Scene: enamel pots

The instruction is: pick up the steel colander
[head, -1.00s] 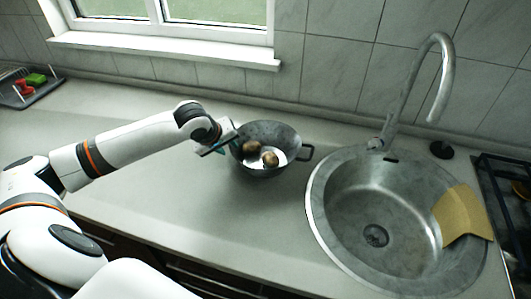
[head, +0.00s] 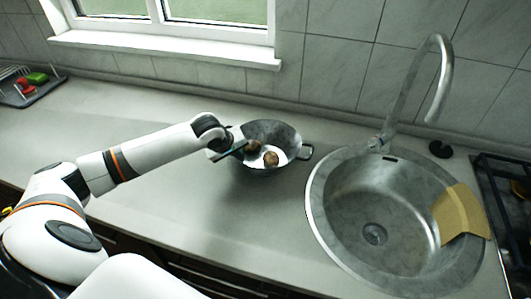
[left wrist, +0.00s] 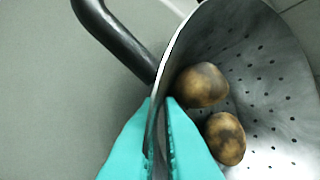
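The steel colander (head: 277,132) stands on the counter left of the sink, with two brown potatoes (head: 271,159) inside. One of its loop handles shows on its right side. In the left wrist view the perforated wall of the colander (left wrist: 262,75) fills the right, with a dark handle at upper left. My left gripper (head: 241,148) is at the colander's left rim. In the left wrist view its teal fingers (left wrist: 160,103) lie close on both sides of the rim, one inside and one outside, shut on it. My right gripper is not in view.
A round steel sink (head: 327,222) with a tall faucet (head: 404,90) is to the right, a tan cloth (head: 460,213) over its edge. A stove (head: 512,185) is at far right. A dish rack (head: 28,90) stands at far left. The counter around the colander is clear.

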